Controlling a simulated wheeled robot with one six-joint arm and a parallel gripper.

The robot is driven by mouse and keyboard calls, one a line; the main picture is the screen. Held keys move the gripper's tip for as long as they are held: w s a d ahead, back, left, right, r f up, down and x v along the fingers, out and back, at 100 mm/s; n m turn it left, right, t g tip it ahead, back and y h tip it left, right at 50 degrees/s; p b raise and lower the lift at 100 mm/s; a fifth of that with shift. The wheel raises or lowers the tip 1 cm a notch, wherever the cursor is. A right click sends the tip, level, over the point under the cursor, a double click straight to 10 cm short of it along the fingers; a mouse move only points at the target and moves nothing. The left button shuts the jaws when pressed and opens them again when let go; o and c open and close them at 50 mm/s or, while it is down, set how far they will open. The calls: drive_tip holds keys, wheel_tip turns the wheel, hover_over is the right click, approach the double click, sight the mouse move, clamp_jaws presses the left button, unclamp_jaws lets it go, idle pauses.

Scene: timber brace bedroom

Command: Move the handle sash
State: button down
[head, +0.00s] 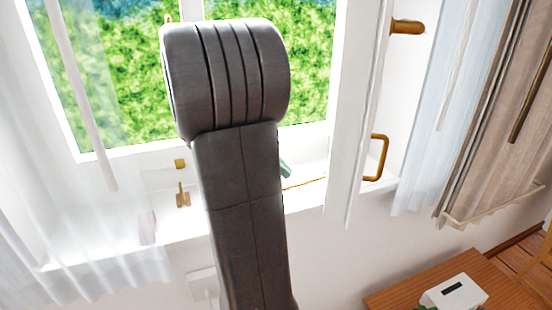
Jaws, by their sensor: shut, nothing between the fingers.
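A white window sash (350,130) stands swung inward on the right side of the window. A brass pull handle (384,158) shows beside the sash's lower part, at its right. I cannot tell exactly which face it is fixed to. Another brass fitting (407,27) shows higher up, right of the sash. My dark grey arm rises through the middle of the picture, left of the sash and apart from it in the picture. My gripper is not in view; the arm hides what lies behind it.
A white sill (190,228) runs below the window, with a brass latch (183,195) and a small greenish thing (285,169) partly behind my arm. Sheer curtains hang left (90,250) and right (425,150), with a beige curtain (500,110). A wooden table (400,294) with a white box (454,293) stands lower right.

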drive_tip(key=s+d+f, duration=0.1)
drive_tip(key=d+f, duration=0.2)
drive_tip(key=d, duration=0.4)
drive_tip(key=shift+s+d+f+p, duration=0.25)
drive_tip(key=shift+s+d+p, duration=0.1)
drive_tip(key=shift+p, duration=0.05)
